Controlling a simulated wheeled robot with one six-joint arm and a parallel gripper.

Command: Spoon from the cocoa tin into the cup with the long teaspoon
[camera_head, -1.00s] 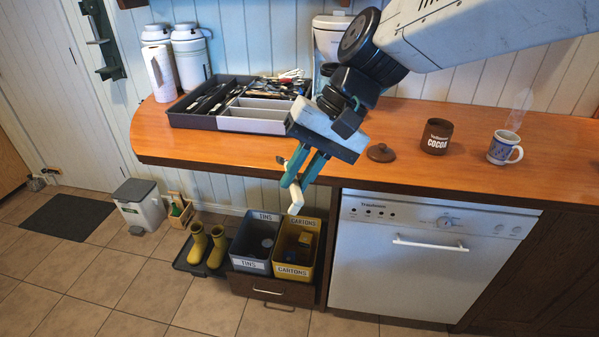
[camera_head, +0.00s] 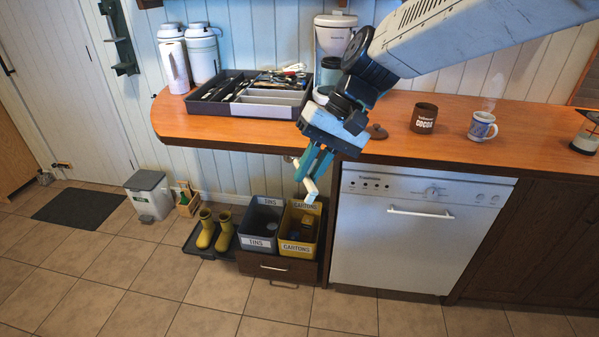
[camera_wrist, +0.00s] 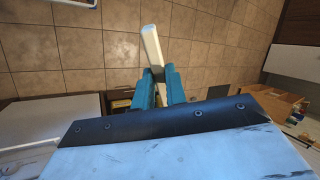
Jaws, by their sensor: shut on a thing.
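My gripper (camera_head: 318,172) hangs in front of the counter edge, above the bins, pointing down. It is shut on a cream-handled utensil (camera_head: 311,190), whose pale end sticks out past the fingers. The utensil also shows in the wrist view (camera_wrist: 151,45); its far end is mostly hidden, so I cannot tell whether it is the long teaspoon. The brown cocoa tin (camera_head: 423,118) stands upright on the counter, right of my gripper. A brown lid (camera_head: 377,132) lies on the counter to its left. The blue-and-white cup (camera_head: 482,127) stands right of the tin, with steam above it.
A dark utensil tray (camera_head: 222,108) full of cutlery sits on the counter at left. A coffee maker (camera_head: 333,40) stands behind. Bins for tins (camera_head: 258,241) and cartons (camera_head: 297,248) stand below my gripper, left of the dishwasher (camera_head: 415,240).

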